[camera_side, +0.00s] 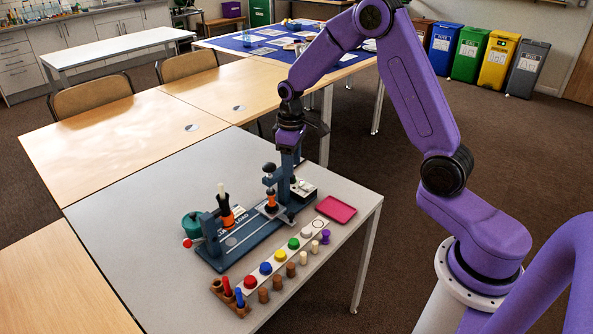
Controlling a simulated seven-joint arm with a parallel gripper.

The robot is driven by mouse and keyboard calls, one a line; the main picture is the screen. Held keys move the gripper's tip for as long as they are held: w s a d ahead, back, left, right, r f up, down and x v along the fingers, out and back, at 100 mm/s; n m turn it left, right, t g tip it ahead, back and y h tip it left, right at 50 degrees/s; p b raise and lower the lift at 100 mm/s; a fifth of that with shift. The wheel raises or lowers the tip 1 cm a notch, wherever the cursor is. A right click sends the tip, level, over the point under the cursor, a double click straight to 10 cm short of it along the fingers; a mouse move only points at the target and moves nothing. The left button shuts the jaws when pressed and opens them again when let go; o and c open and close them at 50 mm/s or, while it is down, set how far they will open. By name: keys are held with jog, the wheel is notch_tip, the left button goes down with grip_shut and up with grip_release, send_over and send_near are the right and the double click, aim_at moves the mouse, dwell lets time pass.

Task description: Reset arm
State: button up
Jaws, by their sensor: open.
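The press stands on a blue base plate (240,238) on the grey table (150,215). An orange and black piece (271,201) stands upright under the press head. A black and orange tool with a pale tip (226,207) stands upright at the plate's left part.
A white strip with coloured round buttons (279,255) lies in front, with small pegs beside it. A wooden block with red and blue pegs (229,297) is at its left end. A pink tray (336,209) lies at right. The table's left side is clear.

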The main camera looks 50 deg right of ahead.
jog(key=s+a+r+n, duration=0.2)
jog(key=s+a+r, duration=0.25)
jog(key=s, duration=0.25)
jog(key=s+a+r+n, duration=0.2)
jog(key=s+a+r, duration=0.1)
jog(key=s+a, duration=0.35)
jog(key=s+d+r+n, duration=0.1)
jog(key=s+n, duration=0.3)
jog(key=s, duration=1.6)
jog(key=shift+d+r, duration=0.4)
jog(key=shift+r, duration=0.3)
